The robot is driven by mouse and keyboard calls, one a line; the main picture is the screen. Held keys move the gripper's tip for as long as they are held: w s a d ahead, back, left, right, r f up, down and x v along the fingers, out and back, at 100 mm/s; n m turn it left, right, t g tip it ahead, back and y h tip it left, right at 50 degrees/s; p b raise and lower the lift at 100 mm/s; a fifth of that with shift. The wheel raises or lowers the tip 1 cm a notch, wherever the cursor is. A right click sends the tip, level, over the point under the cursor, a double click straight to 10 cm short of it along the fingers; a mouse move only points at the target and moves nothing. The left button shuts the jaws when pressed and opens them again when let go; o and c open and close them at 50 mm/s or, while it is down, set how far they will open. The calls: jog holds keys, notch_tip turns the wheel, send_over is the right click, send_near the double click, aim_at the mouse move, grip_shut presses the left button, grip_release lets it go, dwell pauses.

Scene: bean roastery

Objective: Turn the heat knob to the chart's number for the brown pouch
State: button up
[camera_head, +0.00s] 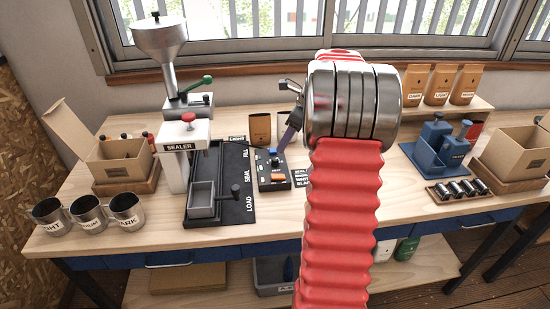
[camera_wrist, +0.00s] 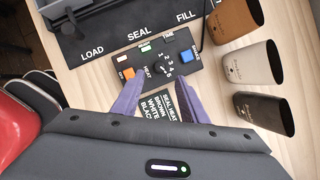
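The black control box (camera_head: 273,187) stands right of the sealer's black LOAD-SEAL-FILL mat. In the wrist view, the dark heat knob (camera_wrist: 161,69) sits among the numbers 1 to 5 on its top; its setting is too small to read. The seal heat chart (camera_wrist: 160,106) lists brown, white and black, but its numbers are unclear. The brown pouch (camera_wrist: 233,19) stands beside a white pouch (camera_wrist: 247,61) and a black pouch (camera_wrist: 263,112). My gripper (camera_wrist: 163,92) is open and empty; its two purple fingers are apart over the box's near edge, apparently above it.
The box also has an orange switch (camera_wrist: 127,74) and a blue button (camera_wrist: 186,57). The sealer (camera_head: 182,150) with its metal hopper stands left. Three metal cups (camera_head: 88,214) are at the front left.

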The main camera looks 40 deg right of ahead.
aim_at(275, 159)
jog(key=x, duration=0.8)
jog(key=shift+f, duration=0.35)
jog(key=shift+c, duration=0.5)
